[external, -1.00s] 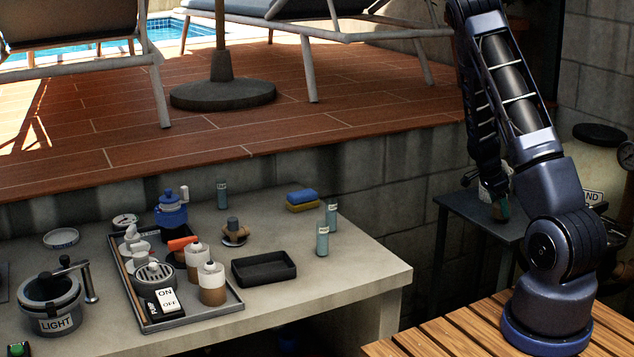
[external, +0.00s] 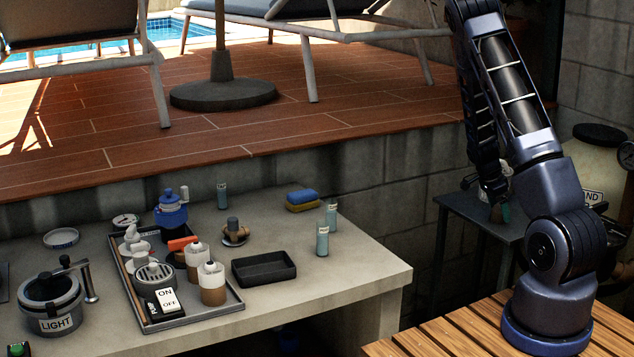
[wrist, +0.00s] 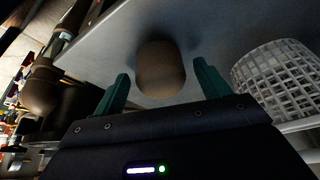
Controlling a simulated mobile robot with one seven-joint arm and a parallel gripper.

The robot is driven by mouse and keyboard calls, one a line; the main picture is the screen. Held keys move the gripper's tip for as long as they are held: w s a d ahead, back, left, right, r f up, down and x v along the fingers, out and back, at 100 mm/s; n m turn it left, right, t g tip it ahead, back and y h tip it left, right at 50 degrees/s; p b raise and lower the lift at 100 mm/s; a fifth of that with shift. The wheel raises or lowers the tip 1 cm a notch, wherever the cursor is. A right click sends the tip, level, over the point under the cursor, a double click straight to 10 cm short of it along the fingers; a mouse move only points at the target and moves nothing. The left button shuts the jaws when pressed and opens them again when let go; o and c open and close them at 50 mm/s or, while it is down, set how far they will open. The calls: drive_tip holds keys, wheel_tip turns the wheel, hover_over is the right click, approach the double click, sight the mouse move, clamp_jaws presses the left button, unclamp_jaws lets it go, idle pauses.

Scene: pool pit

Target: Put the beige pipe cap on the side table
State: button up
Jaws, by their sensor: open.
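The beige pipe cap, a rounded brownish piece (wrist: 161,68), shows in the wrist view against the grey top of the side table (wrist: 215,42). It appears to rest on that top, with a dark shadow beside it. My gripper (wrist: 160,88) is open, its two teal fingers apart on either side of the cap's near end, with visible gaps. In the external view my gripper (external: 500,211) is low over the dark side table (external: 459,203) at the right. The cap is small and hard to make out there.
A white lattice basket (wrist: 280,80) stands right of the cap in the wrist view. A concrete counter (external: 345,267) at the left holds a grey tray (external: 190,316), a black tray (external: 264,268), sponges (external: 302,200) and bottles. A beige tank (external: 595,165) stands behind the side table.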

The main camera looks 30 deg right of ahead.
drive_tip(key=s+a+r+n+t+y, duration=0.1)
drive_tip(key=a+r+n, duration=0.2)
drive_tip(key=a+r, duration=0.6)
drive_tip(key=s+a+r+n+t+y, duration=0.15)
drive_tip(key=a+r, duration=0.45)
drive_tip(key=r, duration=0.6)
drive_tip(key=s+a+r+n+t+y, duration=0.1)
drive_tip(key=s+a+r+n, duration=0.7)
drive_tip(key=s+a, duration=0.2)
drive_tip(key=s+a+r+n+t, duration=0.2)
drive_tip(key=s+a+r+n, duration=0.7)
drive_tip(key=s, duration=0.5)
drive_tip(key=shift+s+a+y, duration=0.15)
drive_tip(key=shift+a+y, duration=0.2)
drive_tip(key=shift+a, duration=0.6)
